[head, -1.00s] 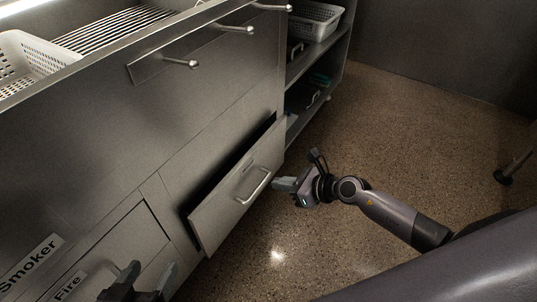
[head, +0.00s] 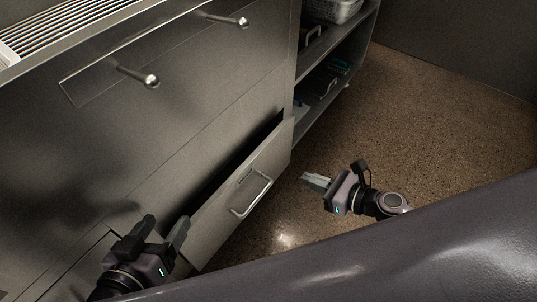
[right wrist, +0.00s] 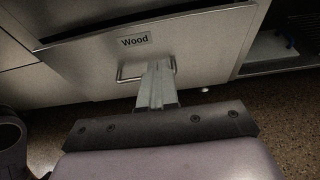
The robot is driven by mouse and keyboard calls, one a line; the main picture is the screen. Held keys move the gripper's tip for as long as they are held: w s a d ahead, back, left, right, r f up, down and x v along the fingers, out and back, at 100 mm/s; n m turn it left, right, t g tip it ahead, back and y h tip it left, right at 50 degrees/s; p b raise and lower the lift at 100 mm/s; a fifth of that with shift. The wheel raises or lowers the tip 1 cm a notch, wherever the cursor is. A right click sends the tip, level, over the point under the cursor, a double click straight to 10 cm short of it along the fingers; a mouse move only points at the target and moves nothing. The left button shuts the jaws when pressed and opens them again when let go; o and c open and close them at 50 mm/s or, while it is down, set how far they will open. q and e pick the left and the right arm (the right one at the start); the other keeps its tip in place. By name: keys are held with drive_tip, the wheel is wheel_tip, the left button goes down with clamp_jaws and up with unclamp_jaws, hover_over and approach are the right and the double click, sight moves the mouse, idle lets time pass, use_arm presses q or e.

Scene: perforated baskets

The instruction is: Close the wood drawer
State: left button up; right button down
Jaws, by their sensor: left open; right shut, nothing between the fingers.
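The wood drawer (head: 245,190) is a grey metal front low in the cabinet, standing partly open with a dark gap along its top. It has a bar handle (head: 251,194). In the right wrist view its front (right wrist: 92,66) carries a "Wood" label (right wrist: 135,41). My right gripper (head: 305,178) is shut and empty, to the right of the drawer front and pointing at it. In the right wrist view its fingers (right wrist: 158,68) overlap the handle; I cannot tell whether they touch. My left gripper (head: 166,226) is open near the drawer's left end.
The cabinet's upper front (head: 170,75) has knobs (head: 147,79) sticking out. Open shelves (head: 322,75) with a white perforated basket (head: 335,10) stand to the right. The speckled floor (head: 430,90) at the right is clear.

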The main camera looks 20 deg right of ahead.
drive_tip(key=b, duration=0.2)
approach(257, 156)
wheel_tip(257, 156, down, 3)
drive_tip(key=w+a, duration=0.1)
drive_tip(key=w, duration=0.1)
drive_tip(key=shift+w+a+p, duration=0.3)
drive_tip(key=shift+w+a, duration=0.55)
drive_tip(key=shift+a, duration=0.05)
drive_tip(key=shift+w+a, duration=0.45)
drive_tip(key=shift+w, duration=0.15)
use_arm(q)
drive_tip(key=shift+d+f+h, duration=0.15)
drive_tip(key=shift+d+h, duration=0.25)
drive_tip(key=shift+d, duration=0.15)
use_arm(e)
drive_tip(key=shift+w+a+b, duration=0.4)
drive_tip(key=shift+w+a, duration=0.45)
drive_tip(key=shift+w, duration=0.25)
use_arm(q)
drive_tip(key=shift+d+f, duration=0.3)
drive_tip(key=shift+r, duration=0.1)
use_arm(e)
drive_tip(key=shift+d, duration=0.1)
